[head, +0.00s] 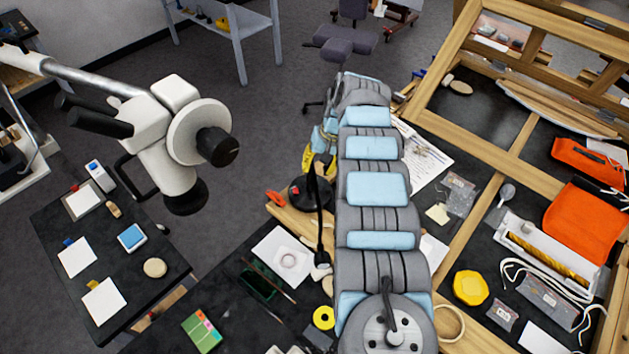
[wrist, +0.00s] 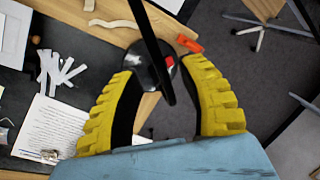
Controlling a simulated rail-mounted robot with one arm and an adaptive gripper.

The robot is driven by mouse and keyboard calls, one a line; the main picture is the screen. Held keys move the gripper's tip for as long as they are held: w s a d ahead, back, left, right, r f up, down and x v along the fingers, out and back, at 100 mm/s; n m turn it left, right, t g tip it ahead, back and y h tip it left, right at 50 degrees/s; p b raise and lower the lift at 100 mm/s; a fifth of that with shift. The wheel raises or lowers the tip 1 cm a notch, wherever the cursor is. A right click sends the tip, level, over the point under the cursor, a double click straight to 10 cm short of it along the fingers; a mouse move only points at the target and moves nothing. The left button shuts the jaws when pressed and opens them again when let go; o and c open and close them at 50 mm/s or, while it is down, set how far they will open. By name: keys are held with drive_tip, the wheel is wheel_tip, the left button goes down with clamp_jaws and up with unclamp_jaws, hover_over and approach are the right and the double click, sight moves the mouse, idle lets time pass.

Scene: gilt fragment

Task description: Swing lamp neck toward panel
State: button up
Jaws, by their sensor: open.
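The lamp has a round black base with a red button (head: 310,194) and a thin dark neck (head: 319,235). It stands at the wooden edge of the table, left of my arm. In the wrist view, the black neck (wrist: 152,38) runs from the top edge down between the fingers, with the lamp base (wrist: 147,68) beyond. My gripper (wrist: 161,70), with yellow ribbed fingers, is open around the neck in this view; I cannot tell whether it touches. In the head view, my gripper (head: 318,162) is partly hidden behind my arm. I cannot tell which thing is the panel.
A white tray with a gilt strip (head: 545,262) lies on the right worktable, near orange cases and a yellow jar (head: 470,287). A large wooden frame (head: 455,45) stands at the back right. A microscope (head: 180,130) overhangs the left. An orange object (wrist: 188,43) lies near the lamp base.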

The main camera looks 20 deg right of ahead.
sight(315, 173)
drive_tip(key=shift+b+x, duration=1.75)
drive_tip(key=shift+b, duration=0.2)
clamp_jaws()
